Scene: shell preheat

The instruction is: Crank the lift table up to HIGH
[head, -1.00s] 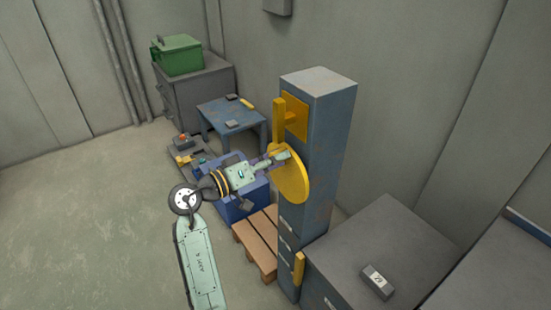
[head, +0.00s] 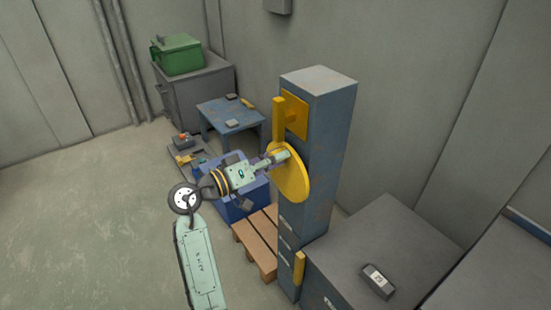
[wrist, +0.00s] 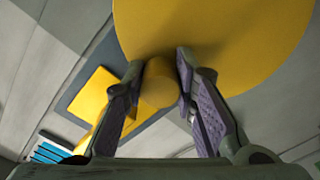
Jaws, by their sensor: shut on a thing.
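A yellow disc-shaped crank wheel (head: 294,179) is mounted on the side of a tall blue-grey column (head: 318,120). My gripper (head: 277,161) reaches the wheel's face from the left in the head view. In the wrist view, the purple-padded fingers of my gripper (wrist: 160,85) are shut on a round yellow crank knob (wrist: 159,84), with the wheel (wrist: 215,45) right behind it. A yellow upright bar and plate (head: 294,115) sit on the column above the wheel. I cannot tell which part is the lift table or its height marking.
A blue bin (head: 243,200) and a wooden pallet (head: 255,243) are by the column's foot. A blue table (head: 230,114) and a grey cabinet (head: 203,95) with a green box (head: 177,54) stand behind. Grey boxes (head: 400,250) fill the right. The left floor is clear.

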